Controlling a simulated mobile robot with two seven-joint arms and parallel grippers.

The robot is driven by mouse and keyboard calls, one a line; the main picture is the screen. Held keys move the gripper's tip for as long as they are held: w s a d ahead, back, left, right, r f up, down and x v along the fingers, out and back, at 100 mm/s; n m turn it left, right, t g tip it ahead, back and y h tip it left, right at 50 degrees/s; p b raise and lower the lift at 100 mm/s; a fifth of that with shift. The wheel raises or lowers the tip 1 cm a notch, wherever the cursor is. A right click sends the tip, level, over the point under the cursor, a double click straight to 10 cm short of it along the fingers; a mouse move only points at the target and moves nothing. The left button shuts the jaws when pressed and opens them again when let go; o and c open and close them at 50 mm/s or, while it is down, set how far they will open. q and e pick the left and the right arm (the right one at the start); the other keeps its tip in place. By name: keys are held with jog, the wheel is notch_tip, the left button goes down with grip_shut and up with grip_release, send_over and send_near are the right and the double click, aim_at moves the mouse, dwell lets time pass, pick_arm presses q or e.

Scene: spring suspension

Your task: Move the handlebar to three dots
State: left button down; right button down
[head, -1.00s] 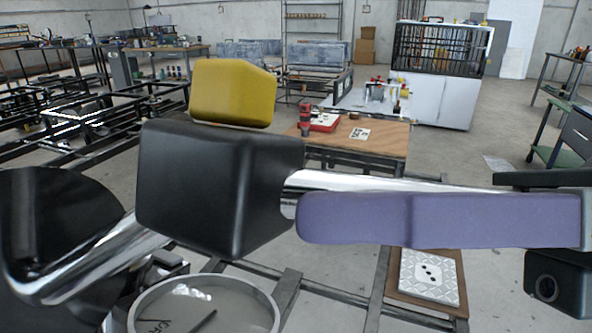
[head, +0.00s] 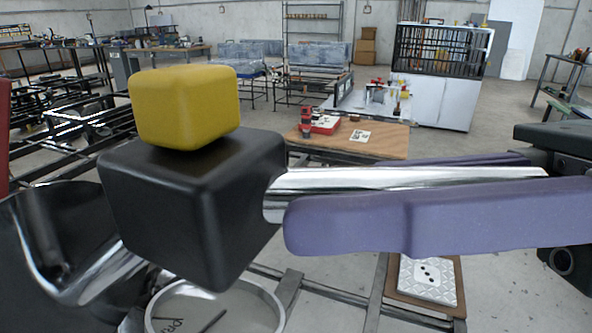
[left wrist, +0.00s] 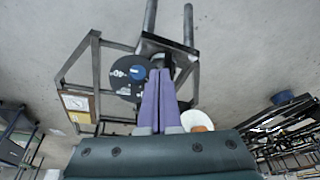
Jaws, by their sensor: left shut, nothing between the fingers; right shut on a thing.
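The handlebar is a chrome bar (head: 400,178) with a black block (head: 190,210) at its left end and a yellow block (head: 185,108) above that. More curved chrome (head: 100,285) shows at lower left; whether it belongs to the handlebar I cannot tell. My right gripper (head: 295,208) comes in from the right, its purple fingers shut on the chrome bar close to the camera. A white patterned plate with three dots (head: 427,285) lies lower right, below and beyond the gripper. My left gripper (left wrist: 160,72) is shut and empty in the left wrist view.
A round ringed dish (head: 275,300) is partly hidden below the black block. A wooden table (head: 390,143) with a red item (head: 322,124) and a marked card (head: 360,136) stands behind. Dark frame rails run across the floor. A black disc (left wrist: 122,78) lies beside the left fingers.

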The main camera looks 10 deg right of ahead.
jog(key=c, duration=0.7)
grip_release()
jog(key=shift+w+f, duration=0.1)
jog(key=shift+f, duration=0.1)
jog(key=shift+d, duration=0.1)
jog(key=shift+d+f, duration=0.1)
jog(key=shift+d, duration=0.2)
jog(key=b+v, duration=0.2)
jog(key=v, duration=0.7)
